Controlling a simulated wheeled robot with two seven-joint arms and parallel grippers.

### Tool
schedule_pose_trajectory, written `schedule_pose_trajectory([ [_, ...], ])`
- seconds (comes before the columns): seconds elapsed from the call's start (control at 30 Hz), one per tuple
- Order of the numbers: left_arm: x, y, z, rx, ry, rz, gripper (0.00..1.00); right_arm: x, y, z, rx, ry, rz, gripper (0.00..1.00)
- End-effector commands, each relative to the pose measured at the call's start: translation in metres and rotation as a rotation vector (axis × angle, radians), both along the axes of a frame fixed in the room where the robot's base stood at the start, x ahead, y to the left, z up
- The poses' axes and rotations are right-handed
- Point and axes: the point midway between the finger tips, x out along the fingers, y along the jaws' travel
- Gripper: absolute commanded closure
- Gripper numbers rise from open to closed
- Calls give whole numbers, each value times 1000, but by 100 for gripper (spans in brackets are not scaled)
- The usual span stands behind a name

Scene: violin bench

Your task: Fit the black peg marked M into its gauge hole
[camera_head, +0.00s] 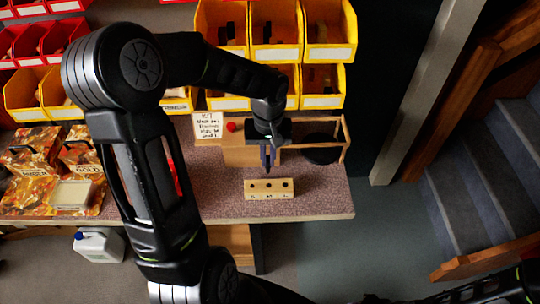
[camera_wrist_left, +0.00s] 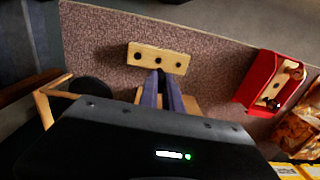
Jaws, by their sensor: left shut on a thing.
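The wooden gauge block (camera_head: 259,190) lies near the front edge of the bench, with a row of three dark holes on top and small marks on its front face. It also shows in the wrist view (camera_wrist_left: 147,57). My left gripper (camera_head: 267,160) points down just behind the block, its fingers shut on a black peg (camera_head: 267,173). Only the peg's dark lower end shows below the fingers, and its mark is hidden. In the wrist view the peg (camera_wrist_left: 160,71) overlaps the block's near edge by the middle hole; contact cannot be told. My right gripper is not in view.
A red tray (camera_wrist_left: 259,80) with a wooden piece stands to the side, mostly behind my arm in the head view. A wooden-framed rack with a black bowl (camera_head: 321,148) is behind right. Yellow bins (camera_head: 222,52) line the back. Bench right of the block is clear.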

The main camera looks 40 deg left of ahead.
Motion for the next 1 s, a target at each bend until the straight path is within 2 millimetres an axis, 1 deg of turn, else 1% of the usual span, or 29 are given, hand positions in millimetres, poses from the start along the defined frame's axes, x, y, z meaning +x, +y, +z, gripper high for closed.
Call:
schedule_pose_trajectory([
  [0.4,2,0,0,0,-9,12,100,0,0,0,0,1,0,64],
  [0.57,2,0,-2,1,-8,11,100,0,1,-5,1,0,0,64],
  [0.77,2,0,-15,0,-6,11,100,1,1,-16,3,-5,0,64],
  [1.0,2,0,-39,0,-7,11,100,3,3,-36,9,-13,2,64],
])
